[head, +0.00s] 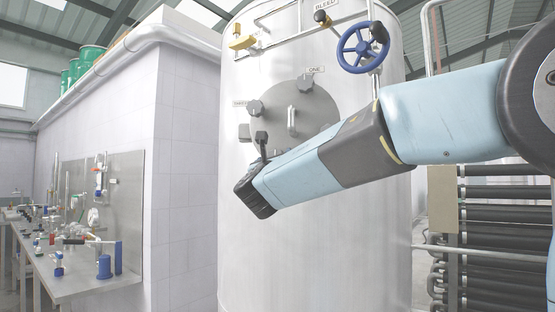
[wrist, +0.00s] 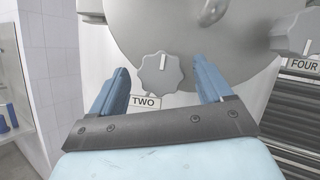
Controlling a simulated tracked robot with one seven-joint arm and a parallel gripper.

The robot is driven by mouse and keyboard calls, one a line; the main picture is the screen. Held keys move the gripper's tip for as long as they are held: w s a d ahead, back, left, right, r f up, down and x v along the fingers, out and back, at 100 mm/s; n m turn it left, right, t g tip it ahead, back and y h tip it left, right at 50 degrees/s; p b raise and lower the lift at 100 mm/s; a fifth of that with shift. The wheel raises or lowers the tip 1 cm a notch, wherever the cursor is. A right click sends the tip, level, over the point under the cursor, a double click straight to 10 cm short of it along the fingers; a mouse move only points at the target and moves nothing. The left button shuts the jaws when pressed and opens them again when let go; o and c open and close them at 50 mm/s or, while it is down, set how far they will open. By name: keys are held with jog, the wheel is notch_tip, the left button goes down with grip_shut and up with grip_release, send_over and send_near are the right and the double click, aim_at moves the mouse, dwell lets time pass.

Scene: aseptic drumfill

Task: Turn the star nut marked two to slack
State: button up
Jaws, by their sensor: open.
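The star nut marked two (wrist: 160,73) is a grey lobed knob with a white line on its face, near upright in the wrist view. Its label TWO (wrist: 146,102) sits just below it. My gripper (wrist: 163,78) is open, its blue fingers on either side of the nut with gaps showing; I see no contact, and cannot tell the depth. In the head view my gripper (head: 258,148) reaches to the lower left of the round hatch (head: 312,105), and my arm hides nut two there.
Other star nuts stand around the hatch, one marked ONE (head: 305,82) and one marked THREE (head: 255,107). The label FOUR (wrist: 304,65) is at right in the wrist view. A blue handwheel (head: 362,47) and a yellow valve handle (head: 242,43) are above. A cluttered bench (head: 75,285) stands left.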

jog(key=v, duration=1.2)
jog(key=shift+d, duration=0.1)
